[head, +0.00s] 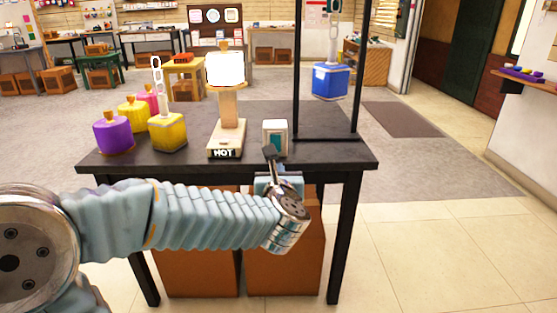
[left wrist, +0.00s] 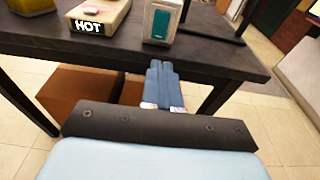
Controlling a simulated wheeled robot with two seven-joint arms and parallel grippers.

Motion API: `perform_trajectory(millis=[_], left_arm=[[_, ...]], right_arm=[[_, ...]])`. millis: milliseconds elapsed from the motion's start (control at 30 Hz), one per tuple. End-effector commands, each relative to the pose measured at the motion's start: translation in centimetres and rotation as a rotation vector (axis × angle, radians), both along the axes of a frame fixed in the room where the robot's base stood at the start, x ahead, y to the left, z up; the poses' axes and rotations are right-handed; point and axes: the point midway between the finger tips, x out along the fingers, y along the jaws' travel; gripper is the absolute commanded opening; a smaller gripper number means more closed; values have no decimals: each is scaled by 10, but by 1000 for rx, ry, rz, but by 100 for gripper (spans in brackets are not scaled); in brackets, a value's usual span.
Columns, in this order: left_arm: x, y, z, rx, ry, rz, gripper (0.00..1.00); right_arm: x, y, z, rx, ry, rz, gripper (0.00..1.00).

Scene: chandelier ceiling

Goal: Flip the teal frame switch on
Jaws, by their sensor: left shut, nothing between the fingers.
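The teal frame switch (head: 275,128) is a small upright white block with a teal panel on its front. It stands near the front edge of the dark table, right of the lamp marked HOT. It also shows at the top of the left wrist view (left wrist: 159,24). My left gripper (head: 280,167) is shut and empty. It is at the table's front edge, just below and in front of the switch, with part of it overlapping the switch's lower left in the head view. In the left wrist view its blue fingers (left wrist: 161,68) point toward the switch, apart from it.
The HOT lamp (head: 228,110) stands left of the switch. Yellow, purple and pink blocks are further left on the table (head: 350,155). A black frame (head: 297,60) rises at the right, with a blue box (head: 331,82) hanging by it.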

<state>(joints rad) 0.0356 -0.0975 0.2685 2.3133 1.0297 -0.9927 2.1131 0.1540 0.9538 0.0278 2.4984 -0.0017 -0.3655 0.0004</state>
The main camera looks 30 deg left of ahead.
Motion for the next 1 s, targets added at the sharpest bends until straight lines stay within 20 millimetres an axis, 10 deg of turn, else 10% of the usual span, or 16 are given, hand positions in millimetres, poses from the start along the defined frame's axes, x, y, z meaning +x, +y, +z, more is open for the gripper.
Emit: perform_trajectory(millis=[600,1000], left_arm=[[97,59,-16,1,4,1,0],[113,70,-21,2,1,0,0]], right_arm=[[0,1,26,3,1,5,93],[0,2,30,4,1,6,93]])
